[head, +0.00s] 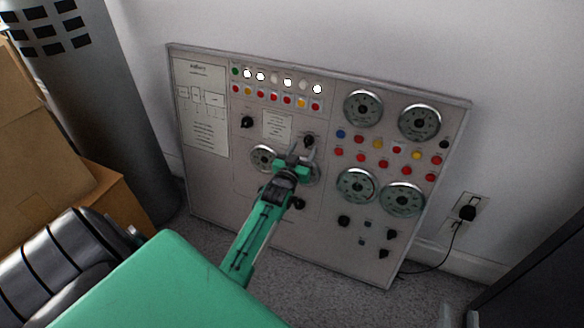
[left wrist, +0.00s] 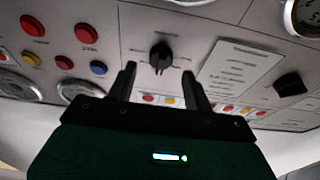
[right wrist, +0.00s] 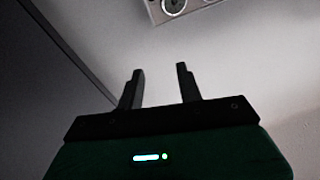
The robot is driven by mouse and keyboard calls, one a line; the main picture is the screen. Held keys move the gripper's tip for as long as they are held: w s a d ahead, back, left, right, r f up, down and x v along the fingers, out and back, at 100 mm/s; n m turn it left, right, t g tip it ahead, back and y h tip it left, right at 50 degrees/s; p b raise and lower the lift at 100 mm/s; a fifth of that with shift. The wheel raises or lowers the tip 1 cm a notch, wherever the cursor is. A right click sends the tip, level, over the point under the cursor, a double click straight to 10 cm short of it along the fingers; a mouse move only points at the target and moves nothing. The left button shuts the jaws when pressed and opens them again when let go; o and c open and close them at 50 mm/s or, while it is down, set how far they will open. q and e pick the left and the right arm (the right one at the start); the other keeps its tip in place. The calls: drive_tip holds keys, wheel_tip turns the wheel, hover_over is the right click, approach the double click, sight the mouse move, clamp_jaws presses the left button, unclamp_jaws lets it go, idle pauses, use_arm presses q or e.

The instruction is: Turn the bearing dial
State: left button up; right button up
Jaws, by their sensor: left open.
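A black rotary knob (head: 309,140) sits on the grey control panel (head: 210,190), right of a small placard. It also shows in the left wrist view (left wrist: 160,55), roughly between and just beyond my fingertips. My left gripper (head: 304,153) is open, its fingers (left wrist: 158,75) pointing at this knob; I cannot tell whether they touch it. Another black knob (head: 247,122) is left of the placard. The dial labels are too small to read. My right gripper (right wrist: 160,72) is open and empty, away from the panel, which shows only at the top of the right wrist view.
Round gauges (head: 363,108), coloured buttons and lower knobs (head: 344,221) fill the panel's right side. Cardboard boxes (head: 40,140) and a dark cylinder (head: 95,80) stand left. A plugged-in cord (head: 467,212) and a dark cabinet (head: 540,270) are right. Grey carpet lies below.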

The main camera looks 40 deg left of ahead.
use_arm(q)
drive_tip(key=p+v, duration=0.1)
drive_tip(key=v, duration=1)
drive_tip(key=shift+p, duration=0.4)
use_arm(e)
drive_tip(key=s+a+f+g, duration=0.1)
drive_tip(key=s+f+g, duration=0.3)
drive_tip(key=f, duration=0.4)
drive_tip(key=shift+a+g, duration=0.25)
drive_tip(key=shift+g, duration=0.45)
use_arm(q)
drive_tip(key=shift+s+d, duration=0.1)
drive_tip(key=shift+d, duration=0.1)
